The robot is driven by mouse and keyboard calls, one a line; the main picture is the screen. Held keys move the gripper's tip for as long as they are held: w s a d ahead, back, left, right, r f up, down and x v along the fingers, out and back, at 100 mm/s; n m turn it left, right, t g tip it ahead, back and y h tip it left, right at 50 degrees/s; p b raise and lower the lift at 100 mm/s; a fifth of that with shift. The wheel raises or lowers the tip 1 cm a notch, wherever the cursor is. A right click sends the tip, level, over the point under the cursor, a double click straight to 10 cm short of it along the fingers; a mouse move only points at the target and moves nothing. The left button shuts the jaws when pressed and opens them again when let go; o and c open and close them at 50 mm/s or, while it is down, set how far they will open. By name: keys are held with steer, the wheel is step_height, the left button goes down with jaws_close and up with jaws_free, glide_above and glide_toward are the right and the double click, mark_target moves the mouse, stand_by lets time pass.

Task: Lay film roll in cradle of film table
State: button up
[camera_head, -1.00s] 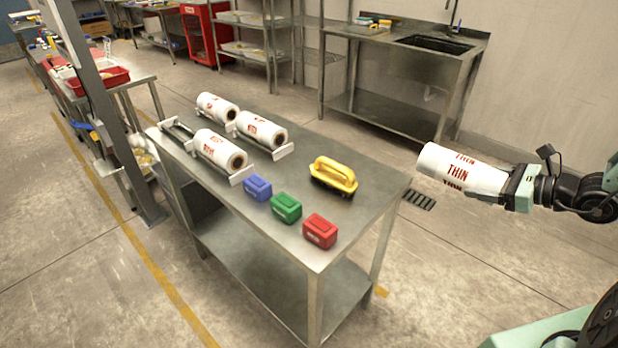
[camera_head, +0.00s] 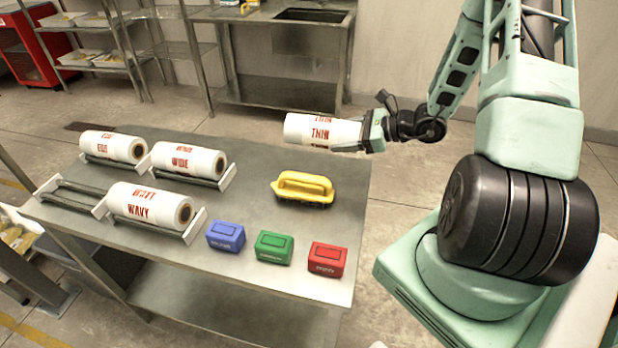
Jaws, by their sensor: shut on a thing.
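My gripper (camera_head: 371,132) is shut on a white film roll (camera_head: 305,129) marked THIN in red. It holds the roll level by its right end, above the far right part of the film table (camera_head: 255,190). An empty cradle (camera_head: 72,195) with dark rails and white end plates is at the table's left front. Three other cradles hold rolls: one marked EGG or similar (camera_head: 108,146) at the back left, one marked WIDE (camera_head: 188,160) behind the middle, and one marked WAVY (camera_head: 150,205) just right of the empty cradle.
A yellow-handled tool (camera_head: 303,187) lies on the table's right half. Blue (camera_head: 225,236), green (camera_head: 273,247) and red (camera_head: 327,259) boxes stand along the front edge. A steel sink bench (camera_head: 285,50) and shelves stand behind, with floor between.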

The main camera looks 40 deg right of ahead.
steer(key=shift+f+p, duration=0.6)
steer(key=shift+f, duration=3.5)
steer(key=shift+f, duration=0.1)
steer(key=o, duration=0.9)
steer(key=shift+f, duration=0.15)
steer(key=o, duration=0.5)
